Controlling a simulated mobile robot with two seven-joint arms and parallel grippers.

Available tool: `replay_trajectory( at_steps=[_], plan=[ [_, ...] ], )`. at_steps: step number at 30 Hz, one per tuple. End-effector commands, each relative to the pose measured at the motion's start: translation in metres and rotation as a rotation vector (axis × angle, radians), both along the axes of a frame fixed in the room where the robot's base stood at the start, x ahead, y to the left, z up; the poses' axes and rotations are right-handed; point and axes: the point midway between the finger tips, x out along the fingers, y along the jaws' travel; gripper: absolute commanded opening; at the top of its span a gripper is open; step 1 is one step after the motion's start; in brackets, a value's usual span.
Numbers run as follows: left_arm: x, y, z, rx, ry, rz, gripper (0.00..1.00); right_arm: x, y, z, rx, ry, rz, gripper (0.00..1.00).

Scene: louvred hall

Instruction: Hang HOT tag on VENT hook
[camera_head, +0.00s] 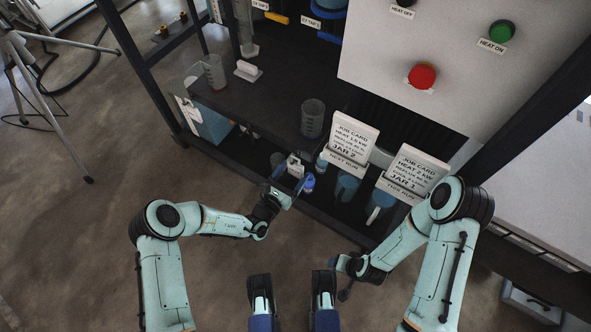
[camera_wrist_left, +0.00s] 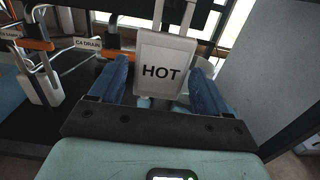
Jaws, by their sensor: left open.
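My left gripper (camera_wrist_left: 160,88) is open, with one blue finger on each side of the tag. I cannot tell whether either finger touches it. In the head view my left gripper (camera_head: 289,180) reaches to the shelf's front edge, around a small white piece. My right gripper (camera_head: 343,278) is low in the head view, away from the shelf; its jaws are unclear. I cannot make out a VENT label.
Two job cards (camera_head: 350,144) (camera_head: 411,171) stand right of my left gripper, with beakers (camera_head: 346,188) near them. A small bottle (camera_head: 321,162) is close by. A hook labelled DRAIN (camera_wrist_left: 89,44) stands left in the wrist view. A panel with a red button (camera_head: 422,76) overhangs the shelf.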

Motion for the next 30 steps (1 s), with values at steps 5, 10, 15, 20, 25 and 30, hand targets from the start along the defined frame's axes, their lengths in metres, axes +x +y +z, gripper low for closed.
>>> replay_trajectory(
  at_steps=[5, 10, 15, 20, 25, 30],
  plan=[
    [0.0046, -0.0033, 0.0, -0.001, 0.0, 0.001, 0.77, 0.0021, -0.0011, -0.0014, -0.003, -0.005, -0.003, 0.64],
    [0.0049, -0.0035, 0.0002, -0.001, 0.001, 0.0, 0.77, 0.0021, -0.0012, -0.0013, -0.003, -0.005, -0.003, 0.64],
    [0.0046, -0.0035, 0.0004, -0.001, 0.001, 0.0, 0.77, 0.002, -0.0011, -0.0002, -0.002, -0.005, -0.003, 0.64],
    [0.0044, -0.0035, 0.0009, -0.002, 0.001, 0.0, 0.77, 0.0018, -0.0009, 0.0051, -0.003, -0.006, -0.002, 0.64],
    [0.0044, -0.0035, -0.0001, -0.001, 0.001, 0.0, 0.77, 0.0017, -0.0009, 0.0043, -0.003, -0.006, -0.002, 0.64],
    [0.0045, -0.0034, 0.0, -0.001, 0.001, 0.0, 0.24, 0.0016, -0.0008, 0.0042, -0.002, -0.005, -0.002, 0.64]
  ],
)
